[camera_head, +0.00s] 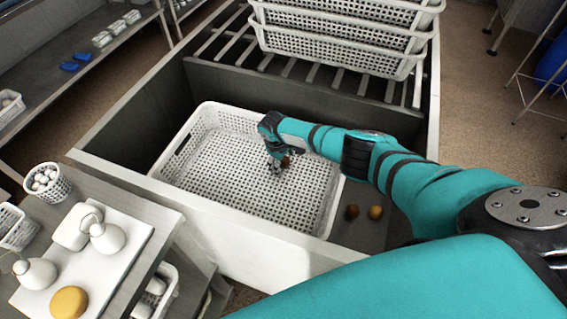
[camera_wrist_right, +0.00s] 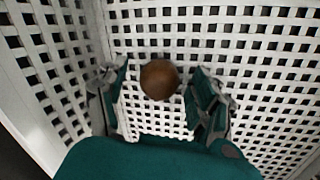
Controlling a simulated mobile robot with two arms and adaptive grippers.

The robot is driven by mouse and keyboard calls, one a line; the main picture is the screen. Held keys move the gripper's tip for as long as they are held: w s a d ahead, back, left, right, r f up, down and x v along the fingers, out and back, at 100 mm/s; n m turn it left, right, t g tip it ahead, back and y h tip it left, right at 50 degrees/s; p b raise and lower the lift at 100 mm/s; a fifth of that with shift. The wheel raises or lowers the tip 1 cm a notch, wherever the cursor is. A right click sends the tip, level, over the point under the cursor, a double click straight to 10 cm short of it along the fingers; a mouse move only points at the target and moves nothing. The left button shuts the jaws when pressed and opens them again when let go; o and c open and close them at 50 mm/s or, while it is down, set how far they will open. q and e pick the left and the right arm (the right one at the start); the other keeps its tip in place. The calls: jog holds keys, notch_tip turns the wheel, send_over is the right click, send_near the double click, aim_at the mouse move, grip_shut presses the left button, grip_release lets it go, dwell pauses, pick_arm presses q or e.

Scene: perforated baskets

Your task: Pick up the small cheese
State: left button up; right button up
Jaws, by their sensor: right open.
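A small round brown item (camera_wrist_right: 160,79), which looks like a small cheese though I cannot be sure, is in the white perforated basket (camera_head: 175,160). In the head view the brown item (camera_head: 286,161) is partly hidden by my right gripper (camera_head: 275,167). My right gripper reaches down into the basket from the right. In the right wrist view its open fingers (camera_wrist_right: 160,100) stand on either side of the brown item, with visible gaps, so it does not appear gripped. My left gripper is not in view.
A brown ball (camera_head: 351,212) and an orange ball (camera_head: 376,212) lie right of the basket. Stacked baskets (camera_head: 340,38) stand on a rack behind. At lower left, a table holds a board with white jugs (camera_head: 108,237) and an orange round (camera_head: 69,303). The basket walls surround my gripper.

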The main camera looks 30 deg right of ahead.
jog(key=c, duration=1.2)
jog(key=shift+r, duration=0.15)
